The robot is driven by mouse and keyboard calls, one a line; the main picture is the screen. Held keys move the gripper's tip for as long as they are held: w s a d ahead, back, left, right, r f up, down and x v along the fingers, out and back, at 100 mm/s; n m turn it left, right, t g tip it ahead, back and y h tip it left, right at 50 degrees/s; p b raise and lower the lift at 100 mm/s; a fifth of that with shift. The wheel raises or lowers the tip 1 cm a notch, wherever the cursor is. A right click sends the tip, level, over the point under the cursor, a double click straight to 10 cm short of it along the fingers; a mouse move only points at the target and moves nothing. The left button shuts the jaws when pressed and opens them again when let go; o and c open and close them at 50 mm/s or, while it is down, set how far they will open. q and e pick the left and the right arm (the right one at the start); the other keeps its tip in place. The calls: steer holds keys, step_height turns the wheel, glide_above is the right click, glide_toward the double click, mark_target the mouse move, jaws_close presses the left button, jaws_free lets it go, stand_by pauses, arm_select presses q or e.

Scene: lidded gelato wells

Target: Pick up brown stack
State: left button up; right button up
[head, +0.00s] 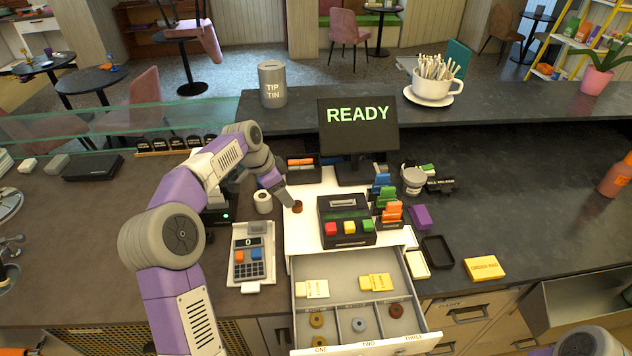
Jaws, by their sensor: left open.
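A small brown stack (298,208) sits on the white till top, left of the dark card terminal. My left gripper (289,200) reaches down from the left with its fingertips at the stack. It is open; whether the fingers touch or straddle the stack cannot be made out. A similar reddish-brown round piece (396,310) lies in the drawer's front compartment marked three. My right gripper is not in view.
The open drawer (432,335) holds yellow notes (316,289), a tan ring (316,320) and a grey ring (358,325). The READY screen (358,128) stands behind. The right counter is mostly free.

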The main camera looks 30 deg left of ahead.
mark_target(297, 203)
arm_select(q)
steer(key=shift+w+f, duration=0.1)
steer(key=shift+w, duration=0.15)
steer(key=shift+x, duration=1.05)
steer(key=x, duration=0.4)
steer(key=shift+w+d+f, duration=0.1)
steer(key=shift+w+d, duration=0.05)
steer(key=shift+w, duration=0.25)
steer(key=c, duration=1.2)
step_height(297, 203, up, 10)
steer(key=p, duration=0.1)
